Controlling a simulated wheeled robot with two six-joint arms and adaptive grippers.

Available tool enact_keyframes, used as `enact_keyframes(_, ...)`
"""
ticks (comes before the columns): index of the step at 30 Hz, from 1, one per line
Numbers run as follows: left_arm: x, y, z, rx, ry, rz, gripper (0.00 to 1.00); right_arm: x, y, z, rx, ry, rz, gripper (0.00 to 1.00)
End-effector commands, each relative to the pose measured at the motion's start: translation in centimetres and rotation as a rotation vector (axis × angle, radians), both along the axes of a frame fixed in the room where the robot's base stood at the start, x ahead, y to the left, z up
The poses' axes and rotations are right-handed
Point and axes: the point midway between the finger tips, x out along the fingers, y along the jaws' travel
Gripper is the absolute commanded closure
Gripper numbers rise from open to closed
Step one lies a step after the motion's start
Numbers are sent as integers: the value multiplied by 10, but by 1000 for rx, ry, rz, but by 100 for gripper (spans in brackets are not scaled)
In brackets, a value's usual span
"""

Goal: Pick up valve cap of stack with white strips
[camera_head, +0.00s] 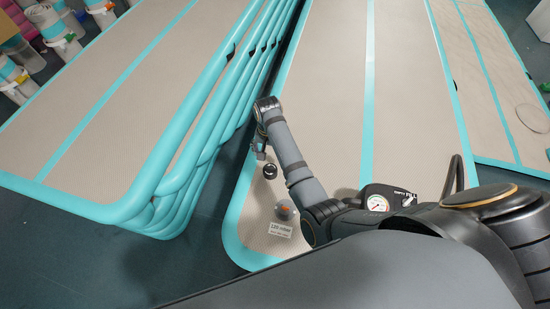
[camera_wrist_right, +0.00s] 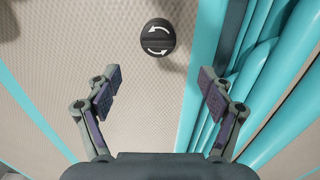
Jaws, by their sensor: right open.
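A round black valve cap (camera_wrist_right: 158,37) with two white curved arrows shows in the right wrist view, on the beige surface. A small dark round cap (camera_head: 270,171) shows in the head view on the middle beige track with teal edges (camera_head: 330,60). My right gripper (camera_head: 259,151) is just beyond this cap in the head view. In the wrist view the right gripper (camera_wrist_right: 158,84) is open and empty; the cap lies ahead of its fingertips, between them from side to side, apart from both. My left gripper is not in view.
A stack of beige tracks with teal edges (camera_head: 190,150) stands left of my right gripper. A pressure gauge (camera_head: 377,203), a round fitting (camera_head: 284,210) and a "120 mbar" label (camera_head: 280,230) are near my arm. Buckets (camera_head: 58,35) stand at upper left.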

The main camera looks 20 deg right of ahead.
Motion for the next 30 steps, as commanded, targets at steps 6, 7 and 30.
enact_keyframes(6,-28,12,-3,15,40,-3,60,-1,0,-14,0,5,-1,19)
enact_keyframes(7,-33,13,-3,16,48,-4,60,-1,0,-20,0,5,-1,19)
enact_keyframes(30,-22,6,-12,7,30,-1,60,-5,0,-104,1,1,-1,19)
